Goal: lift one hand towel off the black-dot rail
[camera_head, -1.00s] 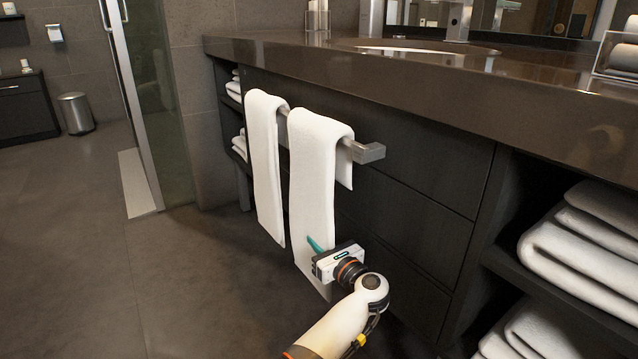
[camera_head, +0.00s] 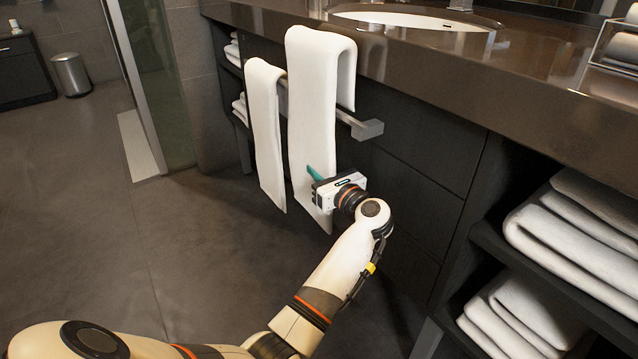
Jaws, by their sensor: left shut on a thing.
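A metal rail (camera_head: 367,129) on the dark vanity front carries a white hand towel (camera_head: 263,130) draped over its far part. No black dot shows on the part of the rail I see. A second white hand towel (camera_head: 313,100) stands nearer, still folded over in an upside-down U. Its top fold is clearly above the rail, near the counter edge, and its back flap hangs behind. My left gripper (camera_head: 316,176) is shut on the lower front panel of this nearer towel. The fingers are partly hidden. My right gripper is not in view.
The dark countertop (camera_head: 440,85) with a sink (camera_head: 410,18) juts out just behind the raised towel. Open shelves at right hold folded towels (camera_head: 580,225). The floor (camera_head: 90,230) at left is clear. A bin (camera_head: 71,74) stands far back.

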